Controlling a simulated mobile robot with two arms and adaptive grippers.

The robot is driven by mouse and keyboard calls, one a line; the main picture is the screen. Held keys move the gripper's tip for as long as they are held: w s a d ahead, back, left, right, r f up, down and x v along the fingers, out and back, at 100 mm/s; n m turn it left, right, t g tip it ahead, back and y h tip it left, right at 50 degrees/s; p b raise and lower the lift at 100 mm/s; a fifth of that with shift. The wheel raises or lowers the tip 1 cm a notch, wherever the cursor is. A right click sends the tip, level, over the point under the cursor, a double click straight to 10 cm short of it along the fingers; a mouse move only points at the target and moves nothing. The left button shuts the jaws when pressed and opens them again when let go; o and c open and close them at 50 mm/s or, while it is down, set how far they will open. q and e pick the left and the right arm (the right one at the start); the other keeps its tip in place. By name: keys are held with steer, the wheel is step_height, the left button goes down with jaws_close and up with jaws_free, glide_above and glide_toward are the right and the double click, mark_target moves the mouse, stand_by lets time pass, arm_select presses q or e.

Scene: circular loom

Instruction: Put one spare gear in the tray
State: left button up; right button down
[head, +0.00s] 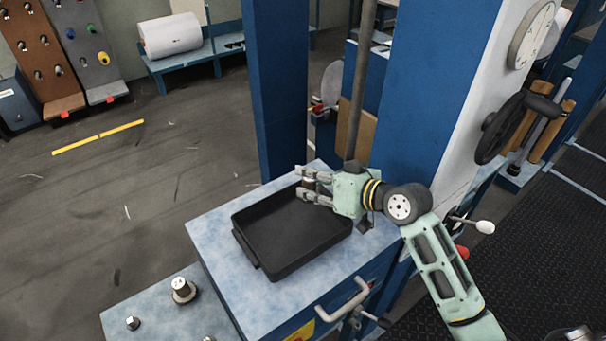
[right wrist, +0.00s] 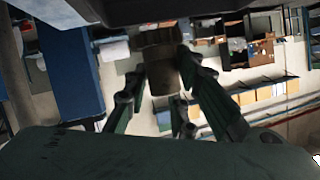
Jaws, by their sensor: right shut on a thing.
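The black tray (head: 290,232) lies flat on the light blue cabinet top and looks empty. My right gripper (head: 306,184) comes in from the right, at the tray's far right edge. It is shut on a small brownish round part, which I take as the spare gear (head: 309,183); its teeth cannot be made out. In the right wrist view the dark brown, stepped, round gear (right wrist: 163,75) sits between the fingers of my right gripper (right wrist: 165,85). Whether the gear is over the tray or just behind its rim is hard to tell. My left gripper is not in view.
A blue post (head: 280,90) and a wide blue column (head: 425,80) stand behind the cabinet top (head: 215,232). A thin grey rod (head: 361,85) rises close behind my right gripper. A lower bench (head: 160,318) with metal bolts is at front left.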

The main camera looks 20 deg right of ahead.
steer(key=shift+s+d+f+b, duration=0.35)
steer(key=shift+s+f+b, duration=0.15)
steer(key=shift+s+b, duration=0.1)
steer(key=shift+f+b, duration=0.9)
steer(key=shift+f, duration=0.05)
steer(key=f+b, duration=0.1)
steer(key=f, duration=0.1)
steer(key=f+b, duration=0.1)
steer(key=shift+w+a+f+b, duration=0.1)
steer(key=shift+w+f+b, duration=0.15)
steer(key=shift+f+b, duration=0.15)
steer(key=shift+f, duration=0.4)
arm_select(q)
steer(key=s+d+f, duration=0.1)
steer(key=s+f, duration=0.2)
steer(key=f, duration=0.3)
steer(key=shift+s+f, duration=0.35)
steer(key=shift+b, duration=0.3)
arm_select(e)
steer(key=shift+f, duration=0.15)
